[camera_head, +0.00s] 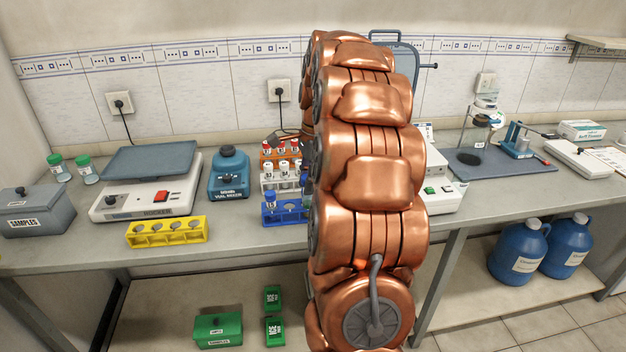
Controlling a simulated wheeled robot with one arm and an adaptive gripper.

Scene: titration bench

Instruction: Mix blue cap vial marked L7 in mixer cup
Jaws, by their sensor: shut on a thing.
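The blue vial mixer (229,176) stands on the bench left of the vial racks, with its cup on top. I cannot make out a vial in the cup. A blue-capped vial (271,198) stands upright in the blue rack (276,218), its label too small to read. More of that rack is hidden behind my copper arm. My arm rises through the middle of the view and reaches over the bench.
A shaker (146,189), a yellow rack (167,232) and a grey samples box (35,209) stand at left. A titration stand (487,130) is at right. Blue jugs (519,251) stand below.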

